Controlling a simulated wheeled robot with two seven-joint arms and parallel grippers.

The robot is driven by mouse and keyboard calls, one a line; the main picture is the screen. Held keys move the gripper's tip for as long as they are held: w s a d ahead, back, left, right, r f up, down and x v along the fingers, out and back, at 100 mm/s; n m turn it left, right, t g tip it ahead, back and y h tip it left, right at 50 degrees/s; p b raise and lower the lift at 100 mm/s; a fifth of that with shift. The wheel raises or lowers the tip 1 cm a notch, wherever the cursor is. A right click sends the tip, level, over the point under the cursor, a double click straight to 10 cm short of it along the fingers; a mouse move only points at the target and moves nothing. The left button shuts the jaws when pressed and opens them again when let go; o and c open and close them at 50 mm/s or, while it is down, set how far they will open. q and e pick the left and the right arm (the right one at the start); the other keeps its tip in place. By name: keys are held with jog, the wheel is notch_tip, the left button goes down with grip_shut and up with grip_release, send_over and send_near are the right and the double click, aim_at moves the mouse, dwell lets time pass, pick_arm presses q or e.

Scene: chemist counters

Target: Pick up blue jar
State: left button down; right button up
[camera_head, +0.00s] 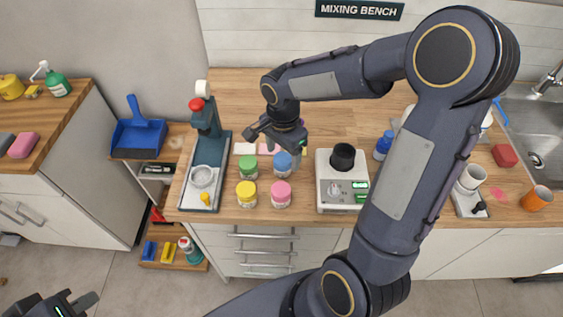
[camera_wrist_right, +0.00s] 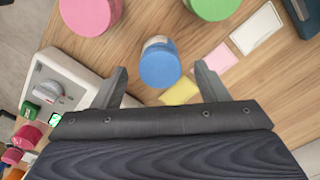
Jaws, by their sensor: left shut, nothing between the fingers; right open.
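The blue jar (camera_head: 283,161) stands upright on the wooden bench among green, yellow and pink-lidded jars. In the right wrist view its round blue lid (camera_wrist_right: 160,66) lies ahead of and between my two fingertips, with its pale body partly showing. My right gripper (camera_head: 276,143) is open and empty, just behind and above the blue jar in the head view, with a gap between the fingers and the jar. My left gripper (camera_head: 72,304) is shut and empty at the bottom left corner, over the floor and away from the bench.
The green jar (camera_head: 248,166), yellow jar (camera_head: 247,193) and pink jar (camera_head: 281,194) stand close to the blue jar. A white scale-like device (camera_head: 329,198) is to its right. A dark stand (camera_head: 206,130) is to the left. The back of the bench (camera_head: 235,100) is clear.

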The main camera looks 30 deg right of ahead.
aim_at(283, 158)
notch_tip(283, 158, down, 4)
jog(key=shift+f+p, duration=0.15)
jog(key=shift+p, duration=0.15)
jog(key=c, duration=1.1)
